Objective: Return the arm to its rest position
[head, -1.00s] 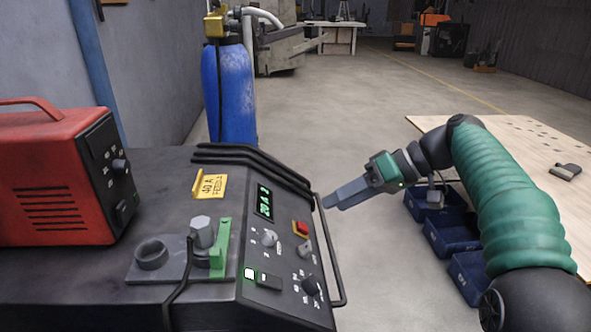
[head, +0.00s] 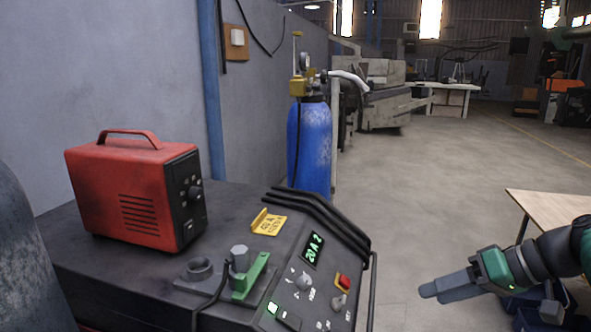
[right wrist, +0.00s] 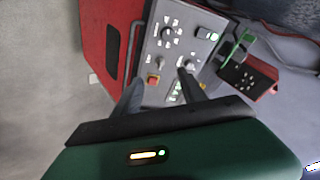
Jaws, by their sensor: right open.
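My right gripper (head: 441,289) is at the lower right of the head view, in the air to the right of the welding machine (head: 291,249) and apart from it. Its grey fingers point left and nothing is between them. In the right wrist view the two fingers (right wrist: 162,95) stand apart, with the machine's control panel (right wrist: 183,45) beyond them. My right arm comes in from the right edge of the head view. My left gripper is not in view.
A red box with a handle (head: 137,190) stands on the machine top, near a green clamp (head: 250,277) and a yellow tag (head: 268,222). A blue gas cylinder (head: 309,147) stands behind. A wooden table (head: 550,208) is at the right, with dark blue bins below it. Open floor lies between.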

